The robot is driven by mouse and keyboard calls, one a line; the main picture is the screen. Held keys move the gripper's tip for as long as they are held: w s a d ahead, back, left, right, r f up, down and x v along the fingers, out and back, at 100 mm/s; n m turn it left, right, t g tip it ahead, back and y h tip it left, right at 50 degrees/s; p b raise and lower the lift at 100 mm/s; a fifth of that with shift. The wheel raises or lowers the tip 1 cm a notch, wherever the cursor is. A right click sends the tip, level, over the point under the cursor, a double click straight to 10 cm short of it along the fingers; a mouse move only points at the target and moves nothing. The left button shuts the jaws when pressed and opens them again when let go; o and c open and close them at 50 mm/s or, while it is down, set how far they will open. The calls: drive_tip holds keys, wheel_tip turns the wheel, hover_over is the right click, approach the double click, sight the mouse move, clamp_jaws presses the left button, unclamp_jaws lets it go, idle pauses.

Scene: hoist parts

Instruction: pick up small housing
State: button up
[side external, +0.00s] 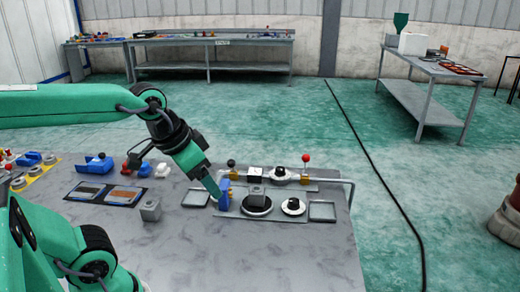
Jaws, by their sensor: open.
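My gripper (216,190) reaches down to the grey table (225,260) from the upper left. Its tip is just left of an upright blue part (225,195); I cannot tell whether they touch. A small grey block-shaped part (150,209) stands alone left of my gripper. A similar grey part (256,191) sits on a black round disc (257,206) to the right. I cannot tell which of these is the small housing. Nothing is visibly held, and the gap between my fingers is too small to see well.
Square trays (195,198) and (322,211), a white ring with a black centre (293,206), and a red-knobbed lever (305,168) lie nearby. A metal rail (325,181) bounds the back right. A blue and a brown panel (124,196) lie left. The front table area is clear.

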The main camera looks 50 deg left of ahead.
drive_tip(key=w+a+m+g, duration=0.1)
drive_tip(key=w+a+m, duration=0.1)
drive_tip(key=w, duration=0.5)
drive_tip(key=m+g, duration=0.4)
drive_tip(key=m, duration=0.2)
hover_over(257, 189)
drive_tip(key=f, duration=1.4)
drive_tip(key=shift+w+d+f, duration=0.15)
drive_tip(key=shift+d, duration=0.05)
drive_tip(key=shift+w+a+f+g, duration=0.2)
drive_tip(key=shift+a+f+g, duration=0.1)
drive_tip(key=shift+f, duration=0.15)
drive_tip(key=shift+s+d+f, duration=0.1)
drive_tip(key=shift+f, duration=1.2)
drive_tip(key=shift+s+f, duration=0.15)
drive_tip(key=shift+f, duration=1.15)
drive_tip(key=shift+s+f, duration=0.1)
drive_tip(key=shift+f, duration=1.2)
